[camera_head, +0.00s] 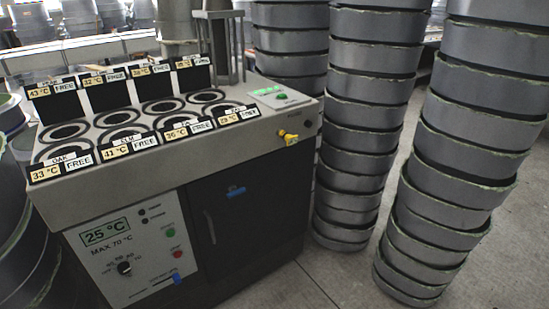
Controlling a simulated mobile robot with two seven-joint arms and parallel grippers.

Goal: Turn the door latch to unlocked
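A dark cabinet door (262,215) fills the front right of a grey machine. A small blue piece (236,191), which looks like the door latch, sits near the top of this door and lies roughly level. Its markings are too small to read, so I cannot tell locked from unlocked. A curved dark handle (210,227) stands upright at the door's left edge. The door looks shut. Neither of my grippers is in view.
The control panel (110,235) left of the door reads 25 °C and has a dial, buttons and a blue slider (177,279). A yellow knob (288,137) sticks out above the door. Tall stacks of grey rings (455,150) stand at right. Floor before the door is clear.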

